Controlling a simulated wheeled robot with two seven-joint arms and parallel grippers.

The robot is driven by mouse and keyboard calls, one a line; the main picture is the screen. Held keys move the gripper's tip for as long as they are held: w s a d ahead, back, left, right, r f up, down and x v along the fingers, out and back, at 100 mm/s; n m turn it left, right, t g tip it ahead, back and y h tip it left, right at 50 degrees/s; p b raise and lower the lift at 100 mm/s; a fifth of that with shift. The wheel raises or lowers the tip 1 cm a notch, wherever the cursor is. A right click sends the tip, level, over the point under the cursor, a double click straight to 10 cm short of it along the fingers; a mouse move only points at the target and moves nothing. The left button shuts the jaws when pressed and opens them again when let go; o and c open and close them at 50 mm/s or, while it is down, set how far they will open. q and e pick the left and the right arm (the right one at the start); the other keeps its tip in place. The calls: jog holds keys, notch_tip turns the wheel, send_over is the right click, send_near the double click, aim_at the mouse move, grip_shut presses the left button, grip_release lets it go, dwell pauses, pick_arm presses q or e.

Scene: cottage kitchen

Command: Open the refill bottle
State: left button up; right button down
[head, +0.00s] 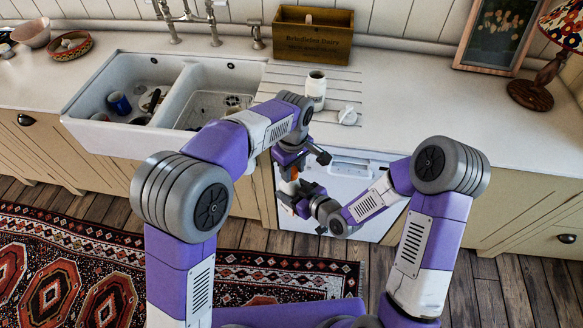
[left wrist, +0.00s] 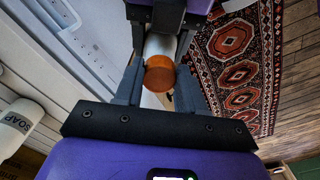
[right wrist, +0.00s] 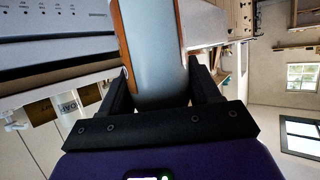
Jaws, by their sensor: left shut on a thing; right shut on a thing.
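The refill bottle, with a pale body (left wrist: 158,46) and an orange cap (left wrist: 160,74), is held in the air in front of the counter. My left gripper (head: 290,160) is above it, shut with the orange cap between its fingers. My right gripper (head: 302,194) is lower, shut on the pale body (right wrist: 153,50), which fills the space between its fingers in the right wrist view. An orange strip shows along the body's left edge there. In the head view the bottle is mostly hidden by my grippers. The cap appears to be on the bottle.
The double sink (head: 165,95) is at left, a wooden box (head: 312,34) behind, a white appliance (head: 375,222) below the counter.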

pick_arm(q)
jog(key=n, duration=0.3)
jog(key=shift+w, duration=0.1)
jog(key=shift+r, duration=0.15)
dwell(0.4)
jog(key=shift+r, duration=0.95)
